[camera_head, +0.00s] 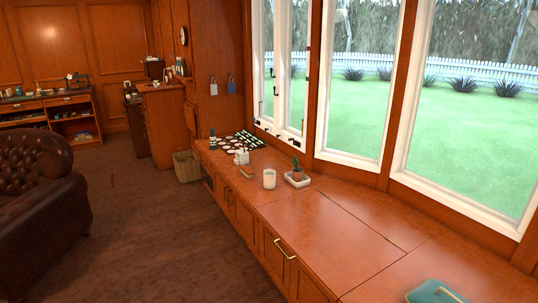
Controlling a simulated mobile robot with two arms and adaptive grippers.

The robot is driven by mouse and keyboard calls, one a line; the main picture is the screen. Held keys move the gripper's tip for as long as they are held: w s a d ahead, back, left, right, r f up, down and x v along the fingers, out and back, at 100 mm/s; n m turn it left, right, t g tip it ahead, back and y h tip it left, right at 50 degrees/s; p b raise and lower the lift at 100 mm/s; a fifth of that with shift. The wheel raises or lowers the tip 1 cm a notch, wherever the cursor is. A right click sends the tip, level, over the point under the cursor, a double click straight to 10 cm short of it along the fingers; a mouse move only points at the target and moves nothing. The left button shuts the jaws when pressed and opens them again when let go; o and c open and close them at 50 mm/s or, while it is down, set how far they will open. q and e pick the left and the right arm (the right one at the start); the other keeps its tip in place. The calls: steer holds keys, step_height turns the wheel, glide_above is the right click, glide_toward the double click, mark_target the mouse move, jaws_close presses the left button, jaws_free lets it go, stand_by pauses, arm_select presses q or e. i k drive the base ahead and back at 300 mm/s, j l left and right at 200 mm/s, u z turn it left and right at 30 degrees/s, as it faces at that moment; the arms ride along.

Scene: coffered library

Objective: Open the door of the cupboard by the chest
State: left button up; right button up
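A long reddish-brown wooden bench unit (310,222) runs below the windows on the right. Its front has panelled cupboard doors (243,216), seen at a steep angle; those I can make out look shut. A brass bar handle (285,249) sits at the top front edge of the nearer section, where seams in the top suggest a chest lid. A tall wooden cabinet (164,122) stands at the back, beyond the bench. I cannot tell for certain which part is the chest or which cupboard is beside it. Neither of my grippers is in view.
A candle (269,179), a potted cactus (297,175) and a dark board with pale pieces (237,143) stand on the bench. A teal object (433,292) lies at its near end. A wastebasket (187,166) and leather armchair (42,190) flank open carpet (135,225).

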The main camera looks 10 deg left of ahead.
mark_target(244, 219)
steer(key=i+j+u, duration=0.2)
steer(key=i+u, duration=0.15)
steer(key=i, duration=0.35)
steer(key=i+u, duration=0.35)
steer(key=i, duration=0.35)
steer(key=i+l+u, duration=0.15)
steer(key=i+u, duration=0.25)
steer(key=i, duration=0.3)
